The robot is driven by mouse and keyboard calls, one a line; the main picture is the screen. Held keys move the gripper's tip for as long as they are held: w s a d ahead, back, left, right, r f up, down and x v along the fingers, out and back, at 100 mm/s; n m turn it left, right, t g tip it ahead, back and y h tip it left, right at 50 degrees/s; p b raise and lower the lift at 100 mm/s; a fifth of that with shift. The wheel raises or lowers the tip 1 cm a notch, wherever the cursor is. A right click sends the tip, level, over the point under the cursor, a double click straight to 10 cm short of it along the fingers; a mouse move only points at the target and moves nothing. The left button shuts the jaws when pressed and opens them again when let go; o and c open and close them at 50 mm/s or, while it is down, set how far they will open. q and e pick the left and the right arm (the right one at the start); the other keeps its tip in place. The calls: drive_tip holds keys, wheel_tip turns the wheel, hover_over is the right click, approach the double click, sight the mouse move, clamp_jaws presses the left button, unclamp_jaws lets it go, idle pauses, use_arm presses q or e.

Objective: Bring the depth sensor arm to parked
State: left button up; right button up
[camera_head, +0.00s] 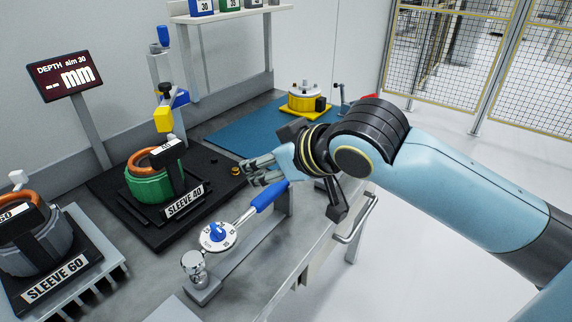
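The depth sensor arm appears to be the grey post (159,68) with a blue knob on top, a blue bracket and a yellow head (163,118). The depth display (68,76) reads "aim 30" and "-- mm". My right gripper (250,171) comes in from the right, its fingers pointing left and seemingly apart with nothing between them. It is above the blue handle of a dial lever (265,197), to the right of the housing. My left gripper is not in view.
A grey housing (35,245) on the SLEEVE 60 base stands at the left front. A yellow fixture (305,100) stands on a blue mat (240,128) at the back. A shelf (235,14) with boxes is above. The dial lever's bracket lies along the front edge.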

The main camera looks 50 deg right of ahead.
drive_tip(key=shift+s+f+g, duration=0.6)
drive_tip(key=shift+s+f, duration=0.5)
drive_tip(key=shift+s, duration=0.05)
